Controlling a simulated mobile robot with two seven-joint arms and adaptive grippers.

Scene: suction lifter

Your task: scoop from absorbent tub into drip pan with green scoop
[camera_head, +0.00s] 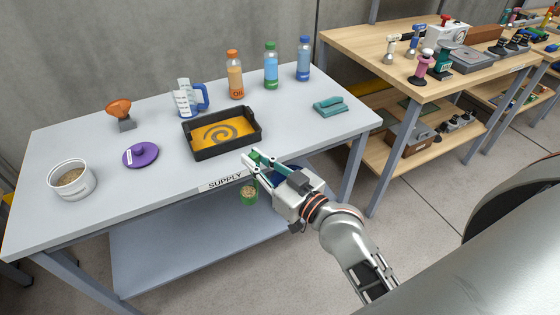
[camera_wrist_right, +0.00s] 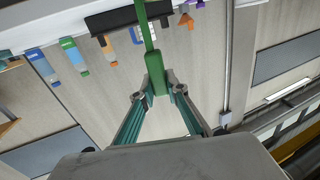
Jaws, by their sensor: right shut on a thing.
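My right gripper (camera_head: 257,168) is shut on the handle of the green scoop (camera_head: 249,195), just in front of the table's front edge. The scoop's bowl hangs below the fingers and shows tan granules inside. In the right wrist view the green handle (camera_wrist_right: 157,76) sits between the fingertips (camera_wrist_right: 158,90). The drip pan (camera_head: 199,153), black-rimmed with a yellow-orange floor and a dark spiral, lies on the table behind and left of the gripper. The absorbent tub (camera_head: 76,190), white and round with tan granules, stands at the table's left end. My left gripper is not in view.
On the grey table (camera_head: 300,135) are a purple lid (camera_head: 141,155), an orange funnel (camera_head: 119,110), a blue-handled measuring jug (camera_head: 186,101), three bottles (camera_head: 270,68) and a teal object (camera_head: 330,106). A wooden bench (camera_head: 375,50) with tools stands at the right.

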